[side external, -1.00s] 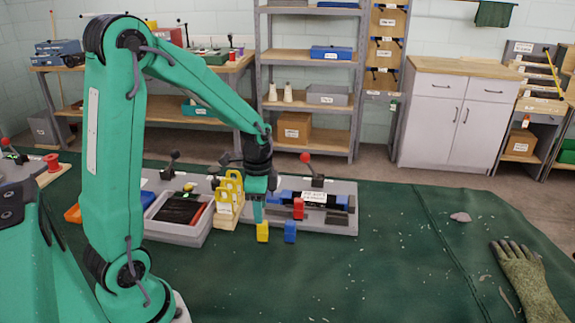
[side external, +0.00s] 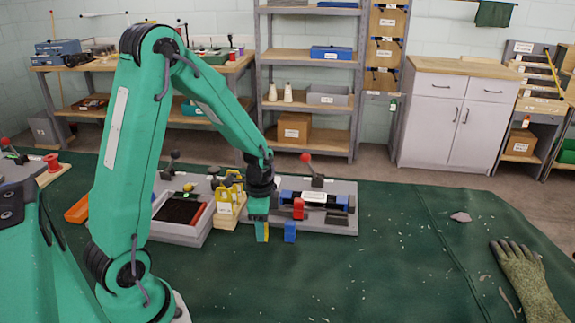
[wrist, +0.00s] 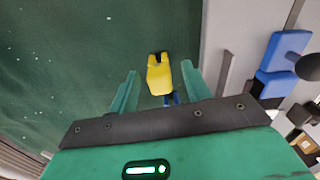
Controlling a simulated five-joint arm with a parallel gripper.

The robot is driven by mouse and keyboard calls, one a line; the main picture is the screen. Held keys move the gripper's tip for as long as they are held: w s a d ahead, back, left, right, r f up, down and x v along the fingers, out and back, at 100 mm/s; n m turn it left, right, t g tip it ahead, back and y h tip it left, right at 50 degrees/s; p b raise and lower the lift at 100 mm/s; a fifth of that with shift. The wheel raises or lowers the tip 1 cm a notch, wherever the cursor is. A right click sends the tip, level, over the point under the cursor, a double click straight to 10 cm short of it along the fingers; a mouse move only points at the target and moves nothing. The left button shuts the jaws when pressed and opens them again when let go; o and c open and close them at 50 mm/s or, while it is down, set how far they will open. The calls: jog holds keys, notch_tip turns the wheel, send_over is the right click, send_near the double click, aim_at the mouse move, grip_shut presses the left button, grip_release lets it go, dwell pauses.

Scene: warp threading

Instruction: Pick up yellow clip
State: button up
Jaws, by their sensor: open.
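The yellow clip (side external: 265,233) stands on the green mat, just in front of the grey fixture base. In the wrist view the yellow clip (wrist: 159,74) lies between my two open fingers, with a gap on each side. My gripper (side external: 259,228) points down over it, and a finger partly covers the clip in the side view. In the wrist view my gripper (wrist: 160,85) is open and holds nothing. A blue clip (side external: 290,232) stands on the mat just right of the yellow one.
A red clip (side external: 298,208) sits at the grey fixture (side external: 342,226) behind. A wooden rack with yellow clips (side external: 226,215) and a grey tray (side external: 176,233) stand to the left. A glove (side external: 527,285) lies far right; the mat (side external: 390,270) between is mostly clear.

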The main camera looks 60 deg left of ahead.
jog(key=shift+f, duration=0.75)
jog(key=shift+c, duration=0.5)
jog(key=c, duration=0.9)
